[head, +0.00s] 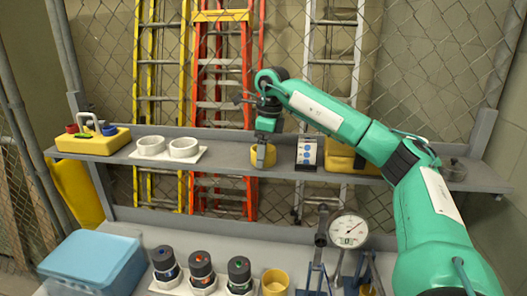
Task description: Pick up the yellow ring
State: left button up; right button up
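A yellow ring (256,161) is on the grey shelf, right of the middle of the white ring tray. My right gripper (264,160) points straight down at it from above, its grey fingers reaching down to the ring and covering part of it. I cannot tell whether the fingers are open or shut on the ring; it looks level with the shelf. A second yellow round piece (275,282), like a cup or ring, stands on the lower bench at the front. My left gripper is not in view.
On the shelf (222,157) stand a yellow caddy (93,141), two white rings (183,147) on a plate, a blue-white box (307,153) and a yellow block (341,155). Below are a blue bin (92,262), several dark cylinders (200,265) and a dial gauge (348,230). A mesh fence stands behind.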

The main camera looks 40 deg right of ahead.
jog(key=shift+f, duration=0.15)
jog(key=shift+c, duration=0.4)
jog(key=c, duration=1)
